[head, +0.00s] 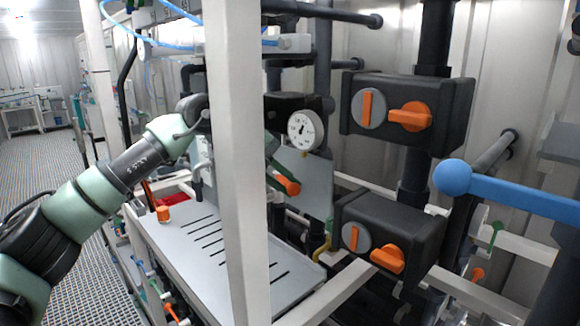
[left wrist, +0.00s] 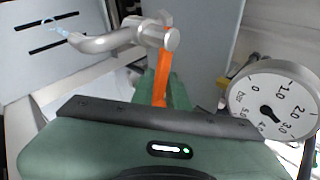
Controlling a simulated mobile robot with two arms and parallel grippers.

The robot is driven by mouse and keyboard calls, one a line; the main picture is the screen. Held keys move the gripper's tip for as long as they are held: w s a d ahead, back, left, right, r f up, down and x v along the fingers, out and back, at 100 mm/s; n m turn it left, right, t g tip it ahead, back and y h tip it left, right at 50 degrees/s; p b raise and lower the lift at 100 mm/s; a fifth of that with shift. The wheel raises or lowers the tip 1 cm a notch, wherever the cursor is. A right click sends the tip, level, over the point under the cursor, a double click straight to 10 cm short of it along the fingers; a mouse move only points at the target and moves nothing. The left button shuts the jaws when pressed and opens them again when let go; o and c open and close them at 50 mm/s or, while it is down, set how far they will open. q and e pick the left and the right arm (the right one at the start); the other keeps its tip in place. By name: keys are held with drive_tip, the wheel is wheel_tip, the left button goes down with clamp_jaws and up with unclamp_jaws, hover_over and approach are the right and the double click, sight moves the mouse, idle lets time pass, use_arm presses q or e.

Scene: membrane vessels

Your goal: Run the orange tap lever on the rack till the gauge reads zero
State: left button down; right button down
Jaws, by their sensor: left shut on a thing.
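My left gripper (left wrist: 165,95) shows its green fingers in the left wrist view, shut on the orange tap lever (left wrist: 161,78). The lever hangs from the round end of a metal tap (left wrist: 120,38) whose spout points left. In the head view the white post hides part of this gripper; a green finger and the orange lever (head: 288,186) show right of the post. The round white gauge (head: 305,130) is just above and right of it. It also shows in the left wrist view (left wrist: 275,90); its dark needle seems off zero, exact reading unclear. My right gripper is not in view.
The white post (head: 238,180) stands in front of the left arm. A slotted grey tray (head: 190,250) lies below, with an orange item (head: 163,213). Black valve boxes with orange knobs (head: 410,116) (head: 388,258) and a blue ball-ended bar (head: 453,178) are at right.

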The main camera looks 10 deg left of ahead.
use_arm(q)
drive_tip(key=shift+s+a+r+m+g+h+p, duration=0.1)
drive_tip(key=shift+a+m+g+h+p, duration=0.2)
drive_tip(key=shift+m+g+p, duration=0.25)
drive_tip(key=shift+s+a+r+m+p, duration=0.1)
drive_tip(key=shift+a+r+m+p, duration=0.15)
drive_tip(key=shift+m+p, duration=0.55)
drive_tip(key=shift+s+a+f+m+g+h, duration=0.15)
drive_tip(key=shift+a+m+g+h, duration=0.2)
drive_tip(key=shift+m+g, duration=0.5)
drive_tip(key=shift+s+a+f+m+g+h, duration=0.1)
drive_tip(key=shift+a+m+g+h, duration=0.25)
drive_tip(key=shift+m+g, duration=0.4)
drive_tip(key=c, duration=1.4)
unclamp_jaws()
drive_tip(key=shift+a, duration=0.1)
